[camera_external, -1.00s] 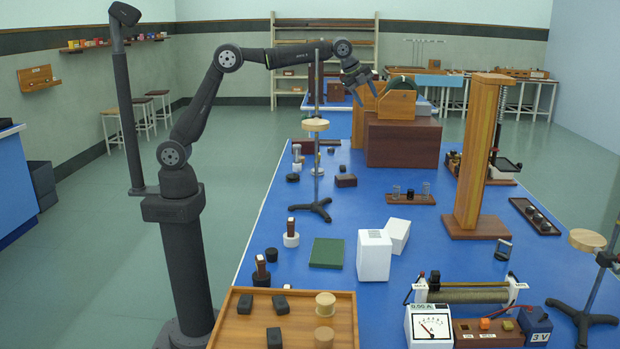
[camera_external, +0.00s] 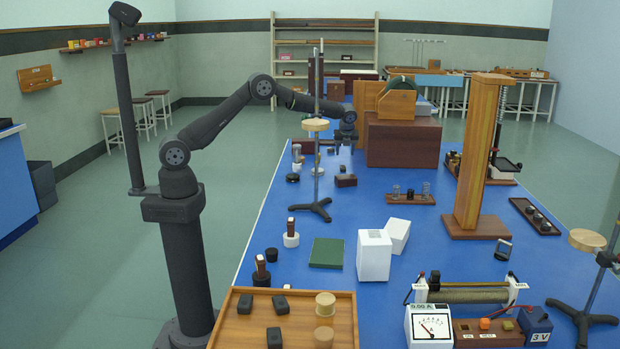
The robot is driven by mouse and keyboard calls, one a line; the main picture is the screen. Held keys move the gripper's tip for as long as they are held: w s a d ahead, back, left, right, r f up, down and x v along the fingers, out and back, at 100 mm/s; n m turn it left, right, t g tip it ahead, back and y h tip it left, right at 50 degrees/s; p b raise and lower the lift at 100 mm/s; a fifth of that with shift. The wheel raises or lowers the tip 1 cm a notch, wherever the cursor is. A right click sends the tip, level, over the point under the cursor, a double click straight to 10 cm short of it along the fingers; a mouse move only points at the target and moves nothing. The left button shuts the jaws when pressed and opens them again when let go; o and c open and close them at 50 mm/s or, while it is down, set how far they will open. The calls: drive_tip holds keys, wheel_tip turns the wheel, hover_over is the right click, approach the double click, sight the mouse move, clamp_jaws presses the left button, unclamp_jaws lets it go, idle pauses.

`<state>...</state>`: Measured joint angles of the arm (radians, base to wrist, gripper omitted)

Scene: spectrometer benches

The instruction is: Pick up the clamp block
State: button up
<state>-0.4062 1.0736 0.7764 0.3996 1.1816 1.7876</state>
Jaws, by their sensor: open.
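I cannot tell for certain which small piece is the clamp block. A small dark brown block (camera_external: 346,180) lies on the blue bench (camera_external: 300,222), to the right of a stand with a round wooden top (camera_external: 316,125). My gripper (camera_external: 345,151) points down low over the far part of the bench, behind that block as seen from this camera. It is open, and no held thing shows. The fingers are small and dark in this view, so what lies directly between or beneath them is unclear.
The stand's upright rod rises just left of my gripper. A large brown wooden box (camera_external: 403,145) stands close on its right. Small dark pieces (camera_external: 293,178) lie left of the stand. Black blocks (camera_external: 279,305) lie in a wooden tray (camera_external: 243,330) at the front.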

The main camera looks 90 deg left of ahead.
sight(343, 166)
drive_tip(key=x, duration=0.3)
drive_tip(key=shift+a+f, duration=0.15)
drive_tip(key=shift+f, duration=0.2)
drive_tip(key=x, duration=0.5)
drive_tip(key=shift+s+f, duration=0.15)
drive_tip(key=shift+s, duration=0.05)
drive_tip(key=shift+c, duration=0.2)
drive_tip(key=c, duration=1.1)
